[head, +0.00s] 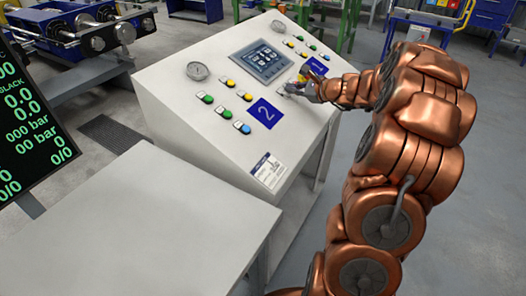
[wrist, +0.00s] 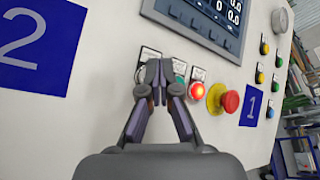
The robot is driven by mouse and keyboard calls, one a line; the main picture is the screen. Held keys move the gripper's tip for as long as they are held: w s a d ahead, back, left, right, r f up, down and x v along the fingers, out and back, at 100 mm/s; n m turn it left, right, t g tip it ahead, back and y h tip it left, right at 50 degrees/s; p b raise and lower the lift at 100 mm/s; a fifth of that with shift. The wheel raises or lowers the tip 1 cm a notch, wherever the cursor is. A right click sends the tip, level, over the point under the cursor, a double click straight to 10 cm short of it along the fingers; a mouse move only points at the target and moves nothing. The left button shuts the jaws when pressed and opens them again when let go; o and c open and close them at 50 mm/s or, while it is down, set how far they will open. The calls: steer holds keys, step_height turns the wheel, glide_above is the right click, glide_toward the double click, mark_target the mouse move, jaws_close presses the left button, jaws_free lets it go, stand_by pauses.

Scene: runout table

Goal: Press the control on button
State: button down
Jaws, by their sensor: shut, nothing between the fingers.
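My gripper (head: 287,90) reaches the sloped face of the light grey control console (head: 225,130), between the blue signs 2 and 1. In the wrist view my gripper (wrist: 160,72) is shut and empty, its tips together over a small labelled control. The tips largely hide that control; I cannot tell whether they touch it. Just right of the tips is a partly covered green button (wrist: 180,78), then a red button (wrist: 197,90), which looks lit. Each has a small label plate above it. Which one is the control on button cannot be read.
A red mushroom button (wrist: 229,101) on a yellow base stands right of the red one. The display screen (head: 262,62) lies above. Blue sign 2 (head: 266,113) and blue sign 1 (head: 318,66) flank this row. Coloured buttons and a gauge (head: 198,71) sit farther off.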

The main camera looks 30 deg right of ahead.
steer(key=shift+w+a+f, duration=0.1)
steer(key=shift+a+f, duration=0.05)
steer(key=shift+f, duration=0.2)
stand_by(0.4)
steer(key=shift+s+d+r+p, duration=0.2)
steer(key=shift+r+p, duration=0.1)
steer(key=shift+r, duration=0.15)
steer(key=shift+s+d+r+p, duration=0.15)
steer(key=shift+r+p, duration=0.1)
steer(key=shift+r, duration=0.15)
steer(key=shift+a, duration=0.1)
steer(key=r+p, duration=0.1)
steer(key=s+d+r+p, duration=0.1)
steer(key=r+p, duration=0.1)
steer(key=s+r+p, duration=0.1)
steer(key=r, duration=0.1)
steer(key=shift+d+r, duration=0.15)
steer(key=shift+r, duration=0.05)
stand_by(1.3)
